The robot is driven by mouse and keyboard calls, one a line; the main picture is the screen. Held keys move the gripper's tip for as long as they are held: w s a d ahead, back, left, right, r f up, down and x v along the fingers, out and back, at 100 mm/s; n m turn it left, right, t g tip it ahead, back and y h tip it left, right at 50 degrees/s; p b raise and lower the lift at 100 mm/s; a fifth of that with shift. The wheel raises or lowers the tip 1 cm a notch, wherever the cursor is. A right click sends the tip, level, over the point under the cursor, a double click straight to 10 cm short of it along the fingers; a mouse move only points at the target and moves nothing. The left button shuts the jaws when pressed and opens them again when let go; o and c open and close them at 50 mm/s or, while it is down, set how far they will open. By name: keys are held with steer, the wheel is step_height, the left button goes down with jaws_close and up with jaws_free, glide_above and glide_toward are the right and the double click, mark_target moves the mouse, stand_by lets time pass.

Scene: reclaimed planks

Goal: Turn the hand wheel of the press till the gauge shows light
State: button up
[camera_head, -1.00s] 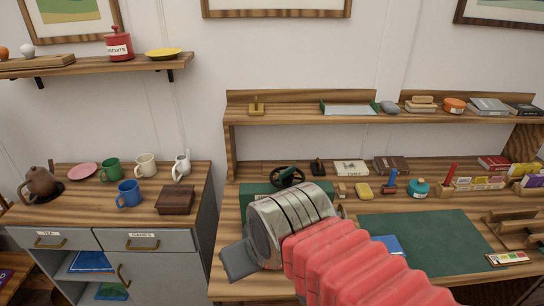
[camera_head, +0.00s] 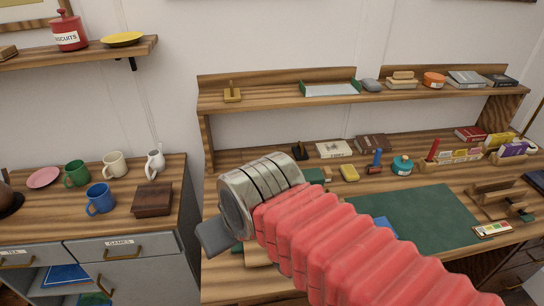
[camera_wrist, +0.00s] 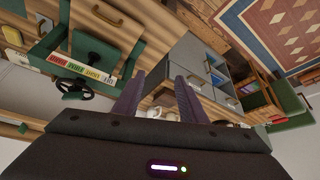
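The green press (camera_wrist: 45,50) shows at the left of the wrist view, tilted in the picture. Its black hand wheel (camera_wrist: 75,88) sits beside a coloured gauge strip (camera_wrist: 80,68) with red, green, yellow and white fields. I cannot read which field the gauge marks. My gripper (camera_wrist: 160,76) is open and empty, its two fingers apart. The wheel is to the left of the fingers in the wrist view and not between them; no contact shows. In the head view my arm hides the wheel and most of the press; only a green edge (camera_head: 314,175) shows.
A black stamp (camera_head: 300,151), a yellow block (camera_head: 349,173) and a blue-handled tool (camera_head: 376,160) stand near the press on the bench. A green mat (camera_head: 425,215) lies right. The grey cabinet (camera_head: 150,240) at left holds mugs and a brown box (camera_head: 152,200).

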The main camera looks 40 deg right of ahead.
steer(key=shift+o, duration=0.7)
steer(key=shift+w+d+r, duration=0.1)
steer(key=shift+w+r, duration=0.05)
steer(key=shift+r, duration=0.05)
steer(key=o, duration=0.8)
steer(key=shift+n+g+h, duration=0.3)
steer(key=shift+n+g, duration=0.1)
steer(key=shift+g, duration=0.3)
steer(key=w+d+r, duration=0.4)
steer(key=w+r, duration=0.1)
steer(key=shift+w+d, duration=0.2)
steer(key=shift+w, duration=0.05)
steer(key=shift+c, duration=0.2)
step_height(320, 180, up, 4)
steer(key=n+g, duration=0.3)
steer(key=g, duration=0.1)
glide_above(274, 159)
step_height(274, 159, down, 14)
steer(key=shift+r, duration=0.1)
steer(key=shift+c, duration=0.5)
